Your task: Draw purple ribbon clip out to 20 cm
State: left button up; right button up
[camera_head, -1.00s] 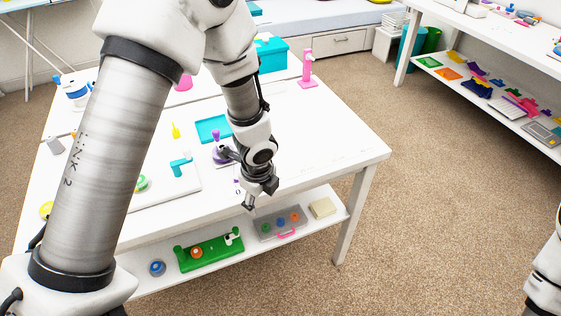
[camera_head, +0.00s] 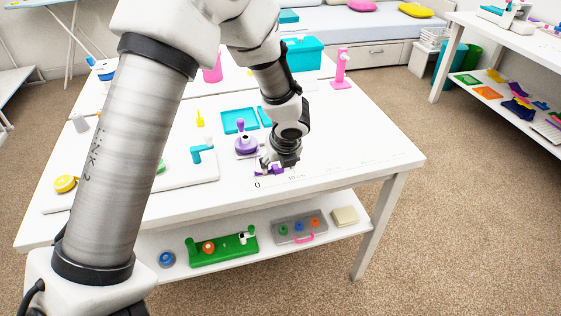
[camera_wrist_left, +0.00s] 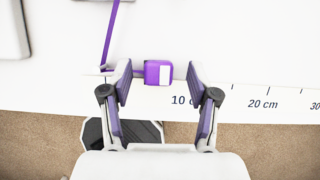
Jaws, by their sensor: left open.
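A purple ribbon (camera_wrist_left: 110,35) runs down to the left of the clip. The printed scale (camera_wrist_left: 262,88) shows 10, 20 and 30 cm; the clip is just left of the 10 mark. In the head view my left gripper (camera_head: 276,164) is low at the scale, partly covering the clip (camera_head: 277,170). A purple spool (camera_head: 246,146) stands behind it.
A teal tray (camera_head: 240,120) and a teal crank (camera_head: 200,154) are on the table. The tabletop right of the gripper is clear along the scale. A lower shelf (camera_head: 334,237) holds a green rack (camera_head: 222,251) and a grey box (camera_head: 300,230).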

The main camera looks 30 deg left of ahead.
pick_arm(q)
grip_shut()
jog(key=shift+r+p, duration=0.3)
jog(key=shift+p, duration=0.1)
